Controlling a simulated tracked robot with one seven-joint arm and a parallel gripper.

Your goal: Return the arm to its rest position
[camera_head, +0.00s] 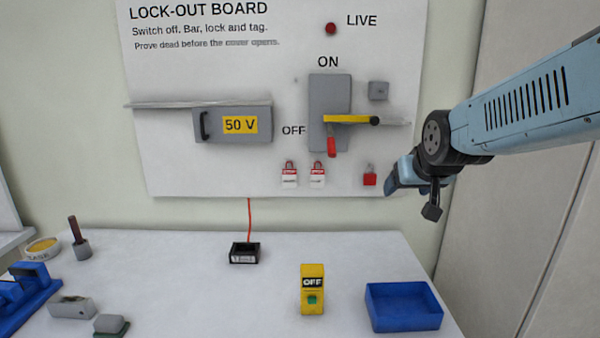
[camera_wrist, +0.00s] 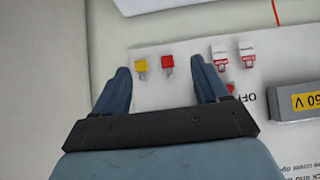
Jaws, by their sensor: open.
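My arm reaches in from the right in the head view. My gripper (camera_head: 394,180) is in front of the lower right part of the lock-out board (camera_head: 290,170). In the wrist view my gripper (camera_wrist: 164,78) is open, with nothing between its two blue fingers. Beyond the fingertips, a yellow padlock (camera_wrist: 141,66) and a red padlock (camera_wrist: 168,64) hang on the board, apart from the fingers. The red padlock also shows in the head view (camera_head: 370,178); the yellow one is hidden there, apparently behind my gripper.
A grey switch (camera_head: 320,95) has its yellow handle (camera_head: 345,119) level, with a red lock or tag (camera_head: 331,147) below it. Two tags (camera_head: 289,178) hang lower. A yellow OFF tester-like box (camera_head: 312,295) and a blue tray (camera_head: 403,312) stand on the table (camera_head: 180,290).

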